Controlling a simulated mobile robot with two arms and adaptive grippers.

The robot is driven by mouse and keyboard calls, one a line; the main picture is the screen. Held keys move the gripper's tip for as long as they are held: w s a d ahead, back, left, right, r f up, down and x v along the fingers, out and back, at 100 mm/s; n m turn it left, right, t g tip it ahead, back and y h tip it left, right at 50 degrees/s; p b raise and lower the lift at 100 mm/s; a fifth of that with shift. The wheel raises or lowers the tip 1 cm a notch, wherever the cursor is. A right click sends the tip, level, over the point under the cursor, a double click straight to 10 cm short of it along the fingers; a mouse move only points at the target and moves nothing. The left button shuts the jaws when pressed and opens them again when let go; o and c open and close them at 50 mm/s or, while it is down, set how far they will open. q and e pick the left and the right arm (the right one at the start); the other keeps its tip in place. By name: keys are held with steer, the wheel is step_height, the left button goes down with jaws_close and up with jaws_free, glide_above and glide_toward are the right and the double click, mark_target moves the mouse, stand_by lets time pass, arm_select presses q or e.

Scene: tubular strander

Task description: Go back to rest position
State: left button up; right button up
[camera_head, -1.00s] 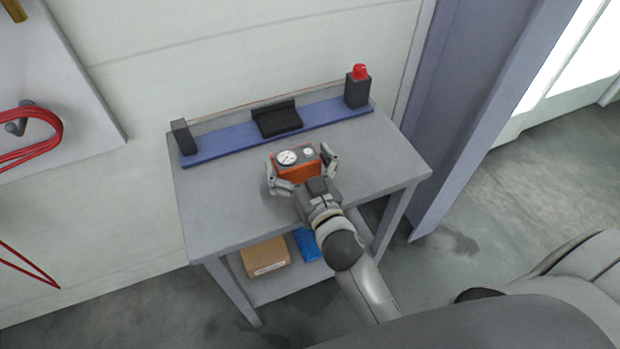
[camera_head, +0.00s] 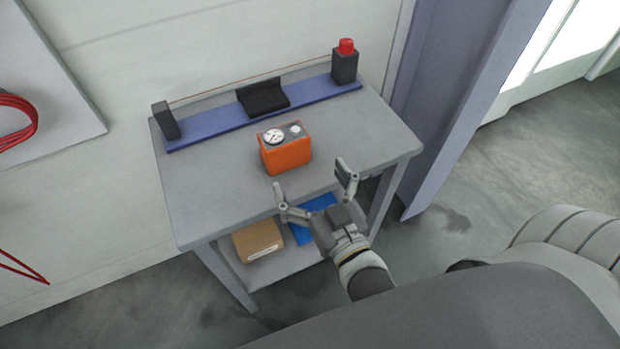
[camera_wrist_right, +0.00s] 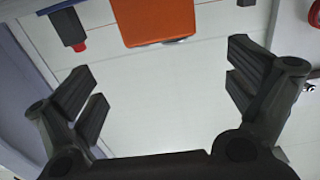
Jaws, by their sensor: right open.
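My right gripper (camera_head: 312,180) is open and empty, in front of the grey table (camera_head: 210,200) near its front edge. In the right wrist view its two fingers (camera_wrist_right: 165,95) are spread wide with nothing between them. An orange box with dials on top (camera_head: 287,152) stands upright on the table, apart from the gripper. The box also shows at the top of the right wrist view (camera_wrist_right: 158,20). My left gripper is not in view.
A blue rail (camera_head: 215,126) with black blocks and a red-capped post (camera_head: 345,65) runs along the table's back. A cardboard box (camera_head: 258,241) and a blue item (camera_head: 313,222) lie on the lower shelf. A purple-grey pillar (camera_head: 450,100) stands to the right. Red cable (camera_head: 20,125) hangs on the left.

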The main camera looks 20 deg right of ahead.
stand_by(0.5)
steer(key=d+f+g, duration=0.1)
steer(key=d+f+g+h, duration=0.1)
steer(key=f, duration=0.1)
steer(key=d+f+m+g, duration=0.1)
steer(key=d+f, duration=0.1)
steer(key=shift+s+g+h, duration=0.1)
steer(key=shift+g+h, duration=0.2)
steer(key=s+d+f+n+g+y, duration=0.1)
steer(key=s+f+n+g, duration=0.2)
steer(key=s+f+g, duration=0.85)
steer(key=s+f, duration=0.1)
steer(key=f, duration=1.1)
steer(key=s+f+g, duration=0.1)
steer(key=s+f, duration=0.1)
steer(key=f, duration=1.1)
steer(key=s+d+f, duration=0.3)
steer(key=s+f, duration=1.2)
steer(key=s, duration=0.1)
steer(key=shift+s+f+g, duration=0.2)
steer(key=shift+s+g, duration=0.05)
steer(key=shift+g, duration=0.2)
